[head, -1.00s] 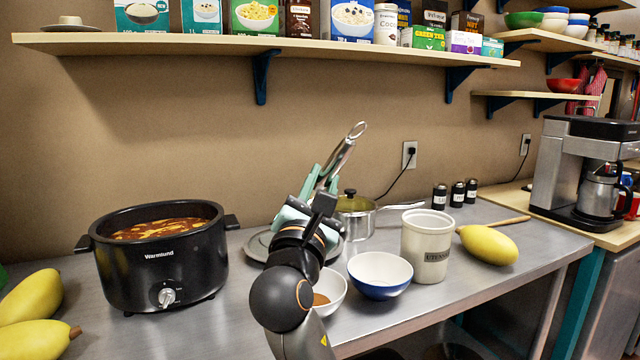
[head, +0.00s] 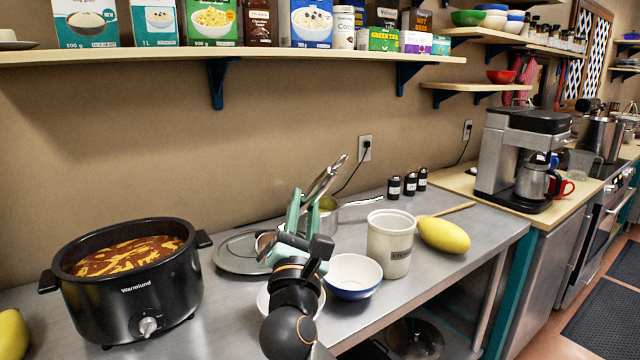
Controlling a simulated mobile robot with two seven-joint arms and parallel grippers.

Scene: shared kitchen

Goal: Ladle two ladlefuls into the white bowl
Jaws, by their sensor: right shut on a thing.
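My right gripper (head: 298,213) is shut on the ladle (head: 327,176), whose metal handle slants up to the right. A small part that looks like the ladle's cup shows left of the fingers. The white bowl (head: 264,302) stands on the counter behind my right arm, which hides most of it; its contents cannot be seen now. The black slow cooker (head: 130,295) stands at the left, full of reddish-brown stew (head: 128,255). My left gripper is not in view.
A blue-and-white bowl (head: 354,292), a utensil crock (head: 390,243) and a yellow fruit (head: 444,235) stand right of my gripper. A metal lid (head: 238,262) lies behind it, near a pot (head: 330,208). A coffee maker (head: 520,160) stands farther right. A shelf overhangs the counter.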

